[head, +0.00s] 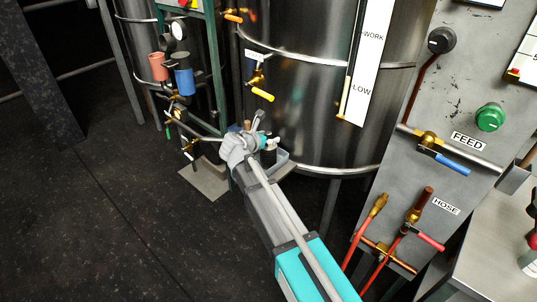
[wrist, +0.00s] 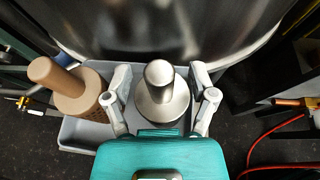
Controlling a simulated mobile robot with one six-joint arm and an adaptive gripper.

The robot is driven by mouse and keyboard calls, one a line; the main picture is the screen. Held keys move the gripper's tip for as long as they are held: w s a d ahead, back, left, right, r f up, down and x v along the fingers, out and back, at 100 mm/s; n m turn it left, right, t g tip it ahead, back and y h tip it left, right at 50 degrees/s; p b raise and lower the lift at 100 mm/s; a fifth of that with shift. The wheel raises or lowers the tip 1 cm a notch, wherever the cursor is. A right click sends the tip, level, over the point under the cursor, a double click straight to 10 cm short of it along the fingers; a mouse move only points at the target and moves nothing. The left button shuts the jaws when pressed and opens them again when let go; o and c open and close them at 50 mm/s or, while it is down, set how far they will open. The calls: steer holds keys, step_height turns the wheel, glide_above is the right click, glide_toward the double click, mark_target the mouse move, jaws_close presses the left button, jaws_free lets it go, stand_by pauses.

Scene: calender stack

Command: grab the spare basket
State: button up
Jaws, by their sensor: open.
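In the wrist view, a shiny metal piece with a rounded knob on a wide round base (wrist: 162,98) stands in a grey tray (wrist: 85,133). It looks like the spare basket, though its sides are hidden below. My gripper (wrist: 160,78) is open, with one finger on each side of this piece and a visible gap at both sides. A tan, perforated cylinder with a stubby handle (wrist: 75,93) leans to the left, outside my fingers. In the head view my gripper (head: 256,138) is beside the tank, largely hiding the tray (head: 283,158).
The large steel tank (head: 310,110) rises close behind the tray. Valves and pipes (head: 180,125) stand to the left. A grey panel (head: 455,110) with feed and hose valves stands right, with red hoses (head: 375,265) below. The dark floor at left (head: 80,210) is clear.

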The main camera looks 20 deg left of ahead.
jaws_close()
steer(key=shift+r, duration=0.15)
stand_by(0.5)
step_height(320, 180, up, 2)
steer(key=shift+p, duration=1.15)
steer(key=s+d+r+p, duration=0.1)
steer(key=s+r+p, duration=0.9)
steer(key=s, duration=0.4)
steer(key=shift+d+r+p, duration=0.35)
steer(key=shift+d, duration=0.05)
